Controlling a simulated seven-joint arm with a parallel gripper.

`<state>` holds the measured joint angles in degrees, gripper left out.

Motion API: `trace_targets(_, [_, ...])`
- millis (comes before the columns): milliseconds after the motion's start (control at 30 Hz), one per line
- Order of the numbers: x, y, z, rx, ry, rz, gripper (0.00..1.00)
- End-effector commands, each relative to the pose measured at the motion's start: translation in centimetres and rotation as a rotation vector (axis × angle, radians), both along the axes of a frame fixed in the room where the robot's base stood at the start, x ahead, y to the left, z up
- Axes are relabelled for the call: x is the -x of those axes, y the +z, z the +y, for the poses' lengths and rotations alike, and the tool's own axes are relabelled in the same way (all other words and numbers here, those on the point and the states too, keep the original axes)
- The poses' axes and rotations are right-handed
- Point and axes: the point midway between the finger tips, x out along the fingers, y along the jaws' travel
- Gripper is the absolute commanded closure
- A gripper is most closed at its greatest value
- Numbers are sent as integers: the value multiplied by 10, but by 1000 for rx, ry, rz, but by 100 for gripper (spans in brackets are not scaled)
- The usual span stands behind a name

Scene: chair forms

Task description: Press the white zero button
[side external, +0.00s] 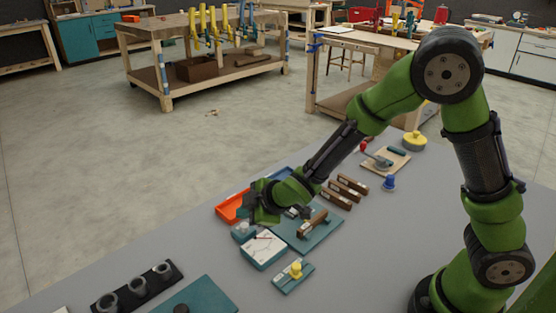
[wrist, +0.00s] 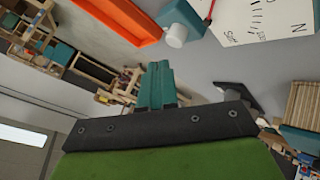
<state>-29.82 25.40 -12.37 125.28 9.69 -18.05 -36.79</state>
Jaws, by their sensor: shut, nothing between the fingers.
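The white button (wrist: 176,36) is a short white cylinder on the end of a small teal block (wrist: 183,14), seen at the top of the wrist view. The teal block also shows in the side view (side external: 241,232), partly hidden by my gripper (side external: 258,221). Next to it is a teal-sided meter (side external: 264,249) with a white face and red needle; its face fills the top right of the wrist view (wrist: 262,18). My gripper's teal fingers (wrist: 158,66) are together and empty. In the wrist view the fingertips sit apart from the button in the picture; their exact height is unclear.
An orange tray (side external: 230,207) lies behind the button block. A teal board (side external: 318,236) with a brown handle is right of the meter, and a teal block with a yellow knob (side external: 295,269) is in front. Dark rings (side external: 136,289) stand at front left.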

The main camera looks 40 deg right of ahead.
Motion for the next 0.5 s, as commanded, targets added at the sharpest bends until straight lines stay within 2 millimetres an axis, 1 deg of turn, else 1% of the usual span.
trace_targets(33, [0,6,1,-2,0,-2,100])
trace_targets(300, [-1,34,1,-2,1,-4,100])
trace_targets(500, [0,44,1,-1,1,-1,100])
